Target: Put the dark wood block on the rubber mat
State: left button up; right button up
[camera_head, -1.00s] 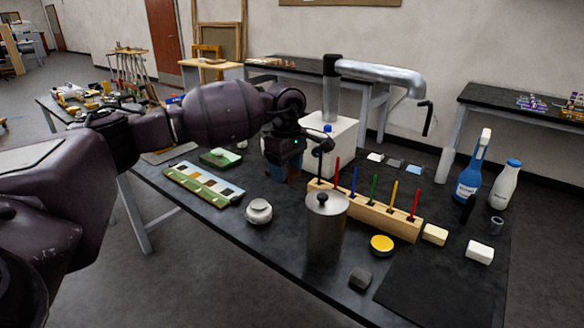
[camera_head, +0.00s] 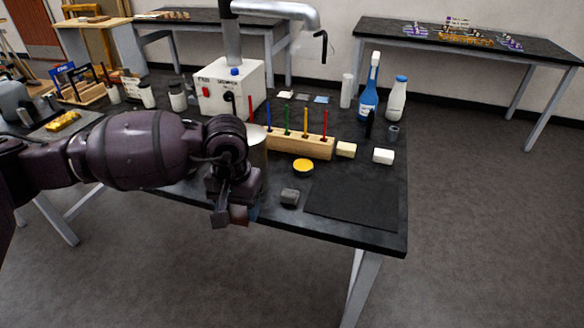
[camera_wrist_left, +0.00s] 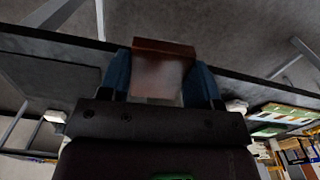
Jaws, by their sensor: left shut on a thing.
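The dark wood block, reddish brown, is between the blue fingers of my left gripper (camera_head: 238,214) and shows best in the left wrist view, where the dark wood block (camera_wrist_left: 163,72) fills the gap between the fingertips. In the head view only a small part of it shows below the wrist. The gripper is shut on it near the table's front edge, left of the mat. The rubber mat (camera_head: 352,204) is a flat black rectangle at the table's front right corner, and it is bare. My right gripper is not in view.
A dark grey lump (camera_head: 290,197) and a yellow-topped round tin (camera_head: 303,166) lie between my gripper and the mat. Behind stand a wooden rack (camera_head: 300,146) with coloured sticks, a pale yellow block (camera_head: 346,150), a white block (camera_head: 383,156) and bottles (camera_head: 368,96).

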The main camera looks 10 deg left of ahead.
aim_at(354, 197)
jog(key=z, duration=0.95)
jog(key=j+z, duration=0.15)
jog(key=j, duration=0.15)
jog(key=i+j+z, duration=0.15)
jog(key=j, duration=0.55)
jog(key=i+j, duration=0.1)
jog(key=j, duration=0.25)
